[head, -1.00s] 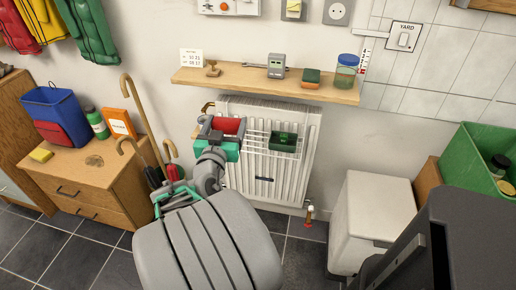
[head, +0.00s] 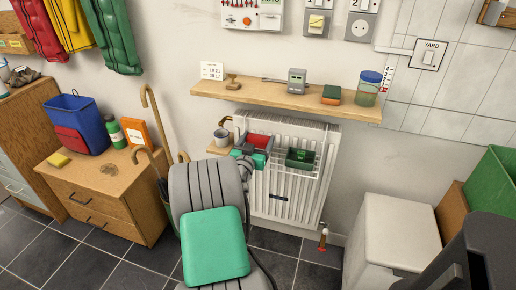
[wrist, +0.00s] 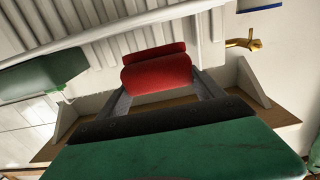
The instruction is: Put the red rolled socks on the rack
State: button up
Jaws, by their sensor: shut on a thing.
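The red rolled socks (head: 258,141) are between my gripper's fingers, at the left part of the radiator front. In the wrist view the red roll (wrist: 157,73) sits between both fingers, with pale bars behind it. My gripper (wrist: 158,80) is shut on it. The rack (head: 324,165) is a white wire frame hung on the radiator, and my gripper is over its left part. Whether the socks touch the rack wires is unclear. My wrist and arm hide the rack's lower left.
A wooden shelf (head: 230,93) with several small things is above the radiator (head: 290,205). A white bin (head: 395,235) is at right.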

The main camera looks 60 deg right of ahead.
aim_at(258, 147)
jog(key=shift+f+b, duration=0.45)
jog(key=shift+f, duration=1.05)
jog(key=o, duration=1.3)
jog(key=shift+r, duration=0.1)
jog(key=shift+o, duration=0.2)
